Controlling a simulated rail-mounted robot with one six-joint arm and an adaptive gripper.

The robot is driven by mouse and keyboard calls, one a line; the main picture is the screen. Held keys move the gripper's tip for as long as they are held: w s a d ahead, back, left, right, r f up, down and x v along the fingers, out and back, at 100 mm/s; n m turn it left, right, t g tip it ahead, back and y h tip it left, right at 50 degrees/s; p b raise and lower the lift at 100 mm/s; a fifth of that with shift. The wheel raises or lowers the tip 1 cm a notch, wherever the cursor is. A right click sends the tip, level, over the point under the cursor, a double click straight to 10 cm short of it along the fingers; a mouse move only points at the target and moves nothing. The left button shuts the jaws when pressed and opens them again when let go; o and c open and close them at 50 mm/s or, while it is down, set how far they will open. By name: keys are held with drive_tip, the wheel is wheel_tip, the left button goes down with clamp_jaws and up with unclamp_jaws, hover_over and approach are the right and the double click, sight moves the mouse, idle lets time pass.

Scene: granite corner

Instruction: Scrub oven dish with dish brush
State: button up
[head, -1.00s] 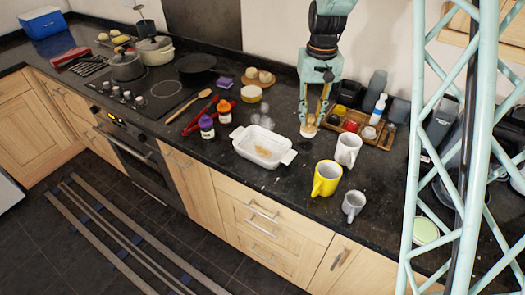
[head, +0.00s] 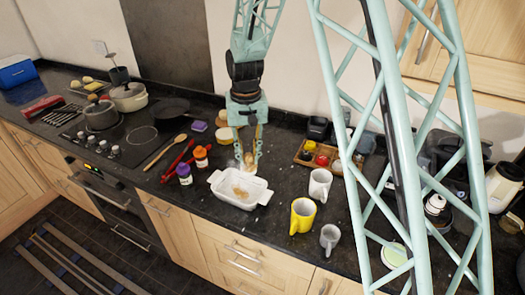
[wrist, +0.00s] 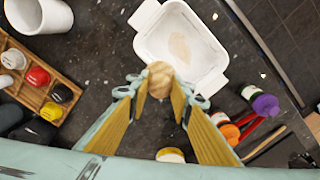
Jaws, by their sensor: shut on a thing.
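The white oven dish (head: 262,195) stands on the dark counter, with a brown stain (head: 239,191) on its inside floor. The stain also shows in the wrist view (wrist: 180,48). My gripper (head: 247,158) points down just behind the dish's far edge. It is shut on the dish brush (head: 249,160), whose pale wooden rounded part shows between the fingertips in the wrist view (wrist: 160,79). The brush's bristles are hidden. In the wrist view the brush overlaps the dish's near rim; I cannot tell whether they touch.
A yellow mug (head: 302,216), a white mug (head: 319,185) and a grey mug (head: 329,238) stand right of the dish. Purple-capped (head: 184,174) and orange-capped (head: 201,157) jars stand left. A wooden tray (head: 303,158) with small jars lies back right.

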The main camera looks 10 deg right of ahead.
drive_tip(key=s+a+r+p, duration=0.1)
drive_tip(key=s+a+p, duration=0.1)
drive_tip(key=a, duration=0.3)
drive_tip(key=shift+s+a+r, duration=0.25)
drive_tip(key=shift+s+a, duration=0.1)
drive_tip(key=shift+s, duration=0.15)
